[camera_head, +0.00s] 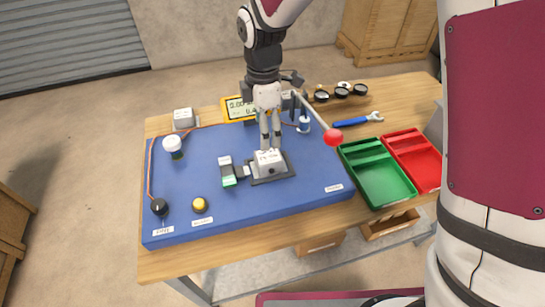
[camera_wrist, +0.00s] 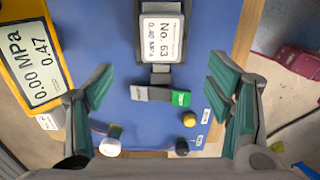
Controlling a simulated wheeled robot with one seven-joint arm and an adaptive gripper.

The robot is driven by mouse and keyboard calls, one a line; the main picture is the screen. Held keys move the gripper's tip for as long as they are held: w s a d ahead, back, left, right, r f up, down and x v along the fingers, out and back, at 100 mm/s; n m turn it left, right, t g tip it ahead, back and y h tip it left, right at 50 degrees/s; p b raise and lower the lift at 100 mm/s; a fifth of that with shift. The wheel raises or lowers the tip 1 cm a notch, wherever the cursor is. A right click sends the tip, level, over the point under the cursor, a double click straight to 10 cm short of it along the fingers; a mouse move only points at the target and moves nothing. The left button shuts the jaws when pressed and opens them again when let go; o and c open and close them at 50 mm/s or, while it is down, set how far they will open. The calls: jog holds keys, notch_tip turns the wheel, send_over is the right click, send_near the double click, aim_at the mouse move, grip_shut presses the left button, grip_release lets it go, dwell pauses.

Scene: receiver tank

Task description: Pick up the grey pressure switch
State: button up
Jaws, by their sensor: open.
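The grey pressure switch (camera_head: 268,160) appears to be the light grey block with a white label on a dark mount on the blue board. In the wrist view its label (camera_wrist: 162,38) reads "No. 63" and "0.40 MPa". My gripper (camera_head: 271,143) points down just above and behind it in the head view. In the wrist view my gripper (camera_wrist: 160,70) is open and empty, with its green-padded fingers wide apart on either side of the block's line. I cannot tell whether a fingertip touches the block in the head view.
A grey-and-green lever part (camera_head: 228,172) sits just left of the switch. A yellow gauge display (camera_head: 239,108), a red-knobbed lever (camera_head: 333,137), a white-capped part (camera_head: 173,147) and a yellow button (camera_head: 200,204) surround it. Green (camera_head: 380,180) and red (camera_head: 416,160) trays stand right.

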aim_at(268, 155)
notch_tip(268, 155, down, 6)
jog(key=shift+f, duration=0.25)
jog(key=shift+d+f+p, duration=0.2)
jog(key=shift+f+p, duration=0.15)
jog(key=shift+f, duration=1)
jog(key=shift+d+f+p, duration=0.15)
jog(key=shift+f+p, duration=0.15)
jog(key=shift+f, duration=1.05)
jog(key=c, duration=1.7)
jog(key=shift+r, duration=0.1)
